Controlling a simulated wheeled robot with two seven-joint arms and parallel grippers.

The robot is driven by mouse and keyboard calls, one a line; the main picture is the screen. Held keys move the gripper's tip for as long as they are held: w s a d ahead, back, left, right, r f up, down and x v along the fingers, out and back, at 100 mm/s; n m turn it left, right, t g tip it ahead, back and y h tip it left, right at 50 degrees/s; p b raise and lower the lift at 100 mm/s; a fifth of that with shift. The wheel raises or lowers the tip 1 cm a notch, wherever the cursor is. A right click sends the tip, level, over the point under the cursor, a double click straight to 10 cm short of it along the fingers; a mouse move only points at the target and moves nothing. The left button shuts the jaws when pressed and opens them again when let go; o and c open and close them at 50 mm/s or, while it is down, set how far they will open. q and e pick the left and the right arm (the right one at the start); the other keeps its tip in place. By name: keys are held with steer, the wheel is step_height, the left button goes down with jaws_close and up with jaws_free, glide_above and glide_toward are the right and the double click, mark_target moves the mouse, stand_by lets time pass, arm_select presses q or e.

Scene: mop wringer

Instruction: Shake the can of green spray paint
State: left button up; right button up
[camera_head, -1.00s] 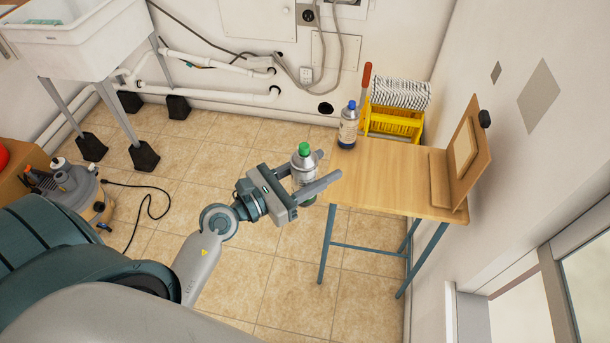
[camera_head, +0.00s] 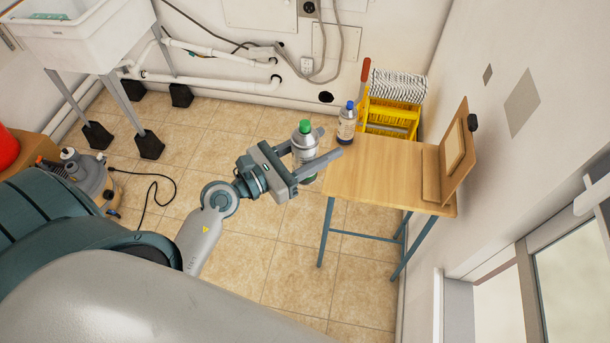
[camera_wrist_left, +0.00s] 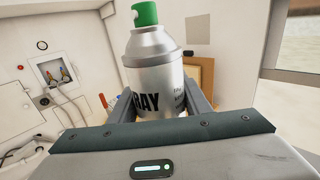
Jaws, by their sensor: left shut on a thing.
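The spray can (camera_head: 305,143) is silver with a green cap and stands about upright in the air, to the left of the table. My left gripper (camera_head: 318,160) is shut on the can, with one finger on each side of its body. In the left wrist view the can (camera_wrist_left: 155,75) fills the middle, with part of its lettering, "RAY", showing. Its lower end is hidden behind my gripper there. My right gripper is in neither view.
A small wooden table (camera_head: 375,180) stands right of the can. On it are a blue-capped bottle (camera_head: 346,127) at the back left and an upright wooden board (camera_head: 452,155) at the right. A yellow mop wringer (camera_head: 388,118) stands behind. Tiled floor (camera_head: 290,245) is open below the can.

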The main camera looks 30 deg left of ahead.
arm_select(q)
step_height(320, 180, down, 9)
steer(key=b, duration=0.7)
steer(key=shift+b, duration=0.35)
step_height(320, 180, up, 9)
steer(key=p, duration=0.9)
steer(key=shift+f, duration=0.1)
